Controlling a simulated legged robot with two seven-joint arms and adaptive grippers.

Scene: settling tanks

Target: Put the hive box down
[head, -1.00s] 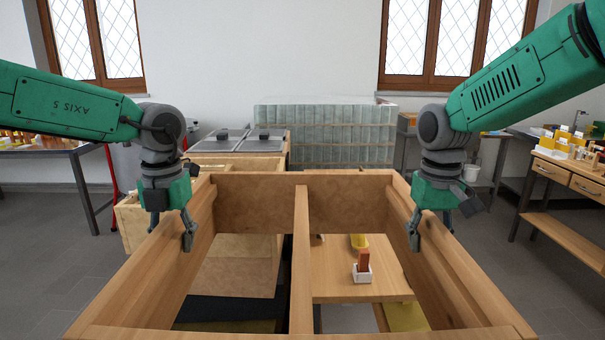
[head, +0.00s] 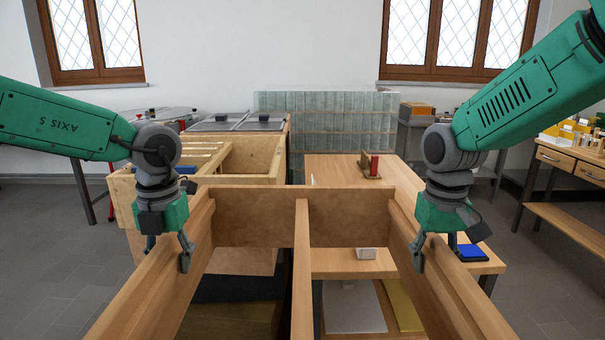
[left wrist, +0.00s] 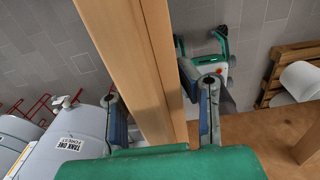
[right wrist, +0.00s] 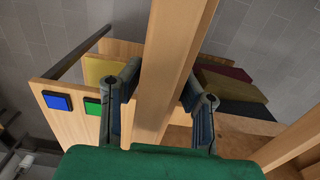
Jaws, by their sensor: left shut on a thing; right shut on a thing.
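The hive box (head: 255,219) is an open wooden frame with a middle bar, held out in front of me in the head view. My left gripper (head: 184,258) is shut on its left wall, which runs between the fingers (left wrist: 160,115) in the left wrist view. My right gripper (head: 418,255) is shut on its right wall, which runs between the fingers (right wrist: 165,110) in the right wrist view. The box looks level. Through its openings I see lower surfaces, so it appears to be held in the air. Its near end is cut off by the picture edge.
A wooden table (head: 335,172) with a small red-and-brown item (head: 370,165) stands beyond the box at the right. A wooden tank bench (head: 255,160) with grey lids (head: 240,121) stands beyond at the left. A blue pad (head: 470,252) lies right of the box. Grey floor lies either side.

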